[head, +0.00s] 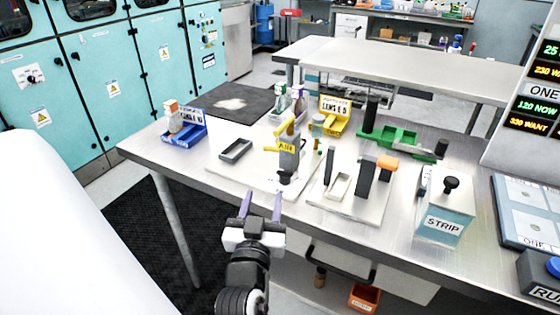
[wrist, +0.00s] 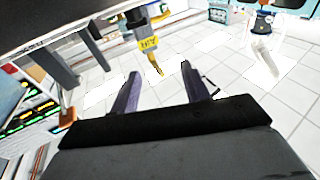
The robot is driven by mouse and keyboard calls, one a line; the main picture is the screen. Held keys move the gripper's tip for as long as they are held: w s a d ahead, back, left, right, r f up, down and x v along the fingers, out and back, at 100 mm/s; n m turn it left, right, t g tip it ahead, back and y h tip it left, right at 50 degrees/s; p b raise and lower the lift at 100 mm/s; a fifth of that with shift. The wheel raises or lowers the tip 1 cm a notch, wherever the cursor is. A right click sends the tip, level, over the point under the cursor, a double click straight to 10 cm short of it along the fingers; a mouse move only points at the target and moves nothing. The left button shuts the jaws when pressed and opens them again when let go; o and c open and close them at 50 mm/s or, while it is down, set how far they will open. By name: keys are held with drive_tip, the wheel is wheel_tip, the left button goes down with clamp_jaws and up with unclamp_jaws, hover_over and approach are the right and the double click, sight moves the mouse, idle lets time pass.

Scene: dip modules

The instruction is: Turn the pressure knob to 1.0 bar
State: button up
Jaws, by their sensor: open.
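My gripper (head: 261,205) is open and empty, with purple fingers. It is in front of the table's near edge, below and left of the black knob, and apart from it.
A grey tray (head: 236,150) lies left of the dispenser. A blue bin (head: 184,134) and a yellow bin (head: 334,113) stand behind. A fixture with black posts (head: 366,178) and a STRIP box (head: 445,213) stand to the right. The table's near edge is close to my gripper.

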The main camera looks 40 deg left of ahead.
sight(285, 175)
drive_tip(key=w+a+f, duration=0.1)
drive_tip(key=w, duration=0.3)
drive_tip(key=w+a+f+h, duration=0.1)
drive_tip(key=w, duration=0.2)
drive_tip(key=w+a+f+h, duration=0.1)
drive_tip(key=w+a, duration=0.1)
drive_tip(key=w, duration=0.2)
drive_tip(key=shift+w+a+m, duration=0.1)
drive_tip(key=shift+w+m, duration=0.2)
drive_tip(key=shift+m, duration=0.1)
drive_tip(key=shift+w+a+f, duration=0.1)
drive_tip(key=shift+w+a, duration=0.1)
drive_tip(key=shift+w, duration=0.2)
